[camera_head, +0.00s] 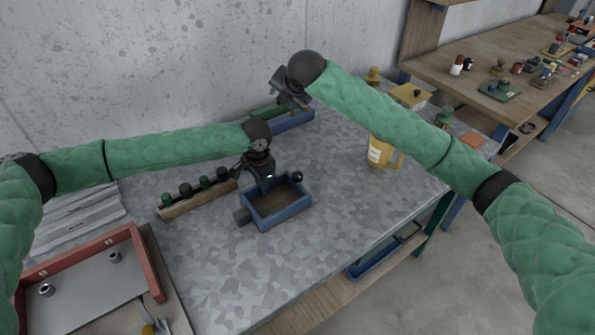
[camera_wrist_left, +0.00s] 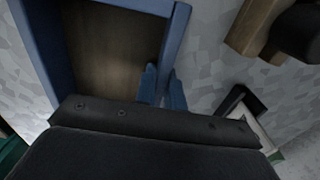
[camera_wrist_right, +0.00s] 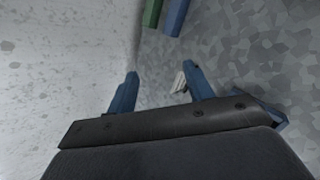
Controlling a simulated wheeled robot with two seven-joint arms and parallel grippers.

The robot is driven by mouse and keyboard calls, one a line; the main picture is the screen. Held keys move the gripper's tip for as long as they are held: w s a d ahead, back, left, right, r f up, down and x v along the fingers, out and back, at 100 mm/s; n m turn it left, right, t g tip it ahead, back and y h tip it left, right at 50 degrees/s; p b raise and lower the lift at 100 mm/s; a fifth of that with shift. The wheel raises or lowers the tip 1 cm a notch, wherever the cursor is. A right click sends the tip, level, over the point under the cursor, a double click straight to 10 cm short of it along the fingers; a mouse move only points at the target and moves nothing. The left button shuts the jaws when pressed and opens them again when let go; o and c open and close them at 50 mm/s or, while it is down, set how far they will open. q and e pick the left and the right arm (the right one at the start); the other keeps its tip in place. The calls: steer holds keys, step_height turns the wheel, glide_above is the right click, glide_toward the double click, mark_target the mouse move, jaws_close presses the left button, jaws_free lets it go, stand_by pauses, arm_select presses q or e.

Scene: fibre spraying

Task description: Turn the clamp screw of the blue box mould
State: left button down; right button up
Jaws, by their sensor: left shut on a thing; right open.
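The blue box mould (camera_head: 290,212) stands on the grey mottled table, open at the top with a brown inside. A dark round knob (camera_head: 298,176) is at its far right corner, and a dark block (camera_head: 242,216) is at its left end. I cannot tell which is the clamp screw. My left gripper (camera_head: 264,180) is at the mould's far wall. In the left wrist view its blue fingers (camera_wrist_left: 162,88) are close together on the blue wall (camera_wrist_left: 175,35), one on either side. My right gripper (camera_head: 292,100) is open and empty, above the table's back edge by the wall.
A wooden rack (camera_head: 200,197) with several dark and green knobs lies left of the mould. A long blue and green piece (camera_head: 290,122) lies at the back. A yellow mug (camera_head: 379,153) stands to the right. A red-rimmed tray (camera_head: 90,290) is at front left. The table's front middle is clear.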

steer(key=s+d+f+n+g+h, duration=0.1)
steer(key=s+f+n+g+h, duration=0.1)
steer(key=s+f+g, duration=0.35)
steer(key=n+g+h, duration=0.2)
steer(key=g, duration=0.1)
glide_toward(297, 174)
steer(key=shift+t, duration=0.25)
steer(key=f, duration=0.8)
steer(key=shift+s+d+f, duration=0.15)
steer(key=shift+s+f, duration=0.1)
steer(key=shift+f, duration=0.15)
steer(key=c, duration=1)
